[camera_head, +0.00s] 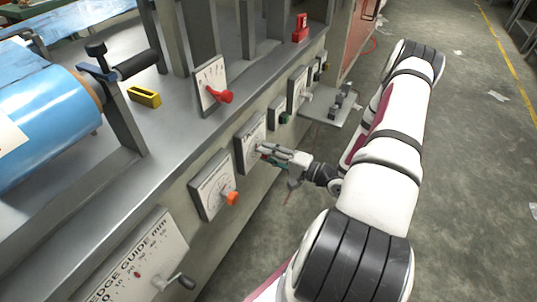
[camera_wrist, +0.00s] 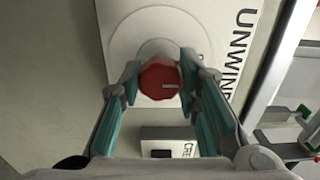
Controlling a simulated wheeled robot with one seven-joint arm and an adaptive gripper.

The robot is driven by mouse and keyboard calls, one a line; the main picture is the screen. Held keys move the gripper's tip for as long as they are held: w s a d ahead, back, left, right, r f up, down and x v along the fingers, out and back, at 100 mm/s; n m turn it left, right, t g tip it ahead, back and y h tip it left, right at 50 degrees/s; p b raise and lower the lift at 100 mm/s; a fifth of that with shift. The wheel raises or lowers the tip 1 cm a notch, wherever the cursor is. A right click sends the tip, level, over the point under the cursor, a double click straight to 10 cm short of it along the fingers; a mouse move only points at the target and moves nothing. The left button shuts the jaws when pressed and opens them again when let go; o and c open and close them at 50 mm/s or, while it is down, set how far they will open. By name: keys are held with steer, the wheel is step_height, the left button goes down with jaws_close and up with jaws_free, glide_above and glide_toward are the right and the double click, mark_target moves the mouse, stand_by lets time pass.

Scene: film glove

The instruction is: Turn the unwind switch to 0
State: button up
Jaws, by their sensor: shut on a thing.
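The unwind switch is a red faceted knob (camera_wrist: 160,80) on a pale plate (camera_wrist: 120,22) with "UNWIN…" lettering at its right in the wrist view. My gripper (camera_wrist: 158,82) is shut on the knob, with one finger on each side. A short light mark shows on the knob's face, pointing right in the wrist view. In the head view my gripper (camera_head: 268,154) reaches the plate (camera_head: 250,140) on the machine's front, and the knob is mostly hidden by the fingers. The numbers on the dial cannot be read.
A panel with an orange knob (camera_head: 232,198) is left of my gripper, and an edge guide panel (camera_head: 140,262) lies nearer. A red lever (camera_head: 222,96) stands above. A small shelf (camera_head: 335,112) juts out at the right. The floor on the right is mostly open.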

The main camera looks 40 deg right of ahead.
steer(key=o, duration=1.2)
steer(key=v, duration=1.2)
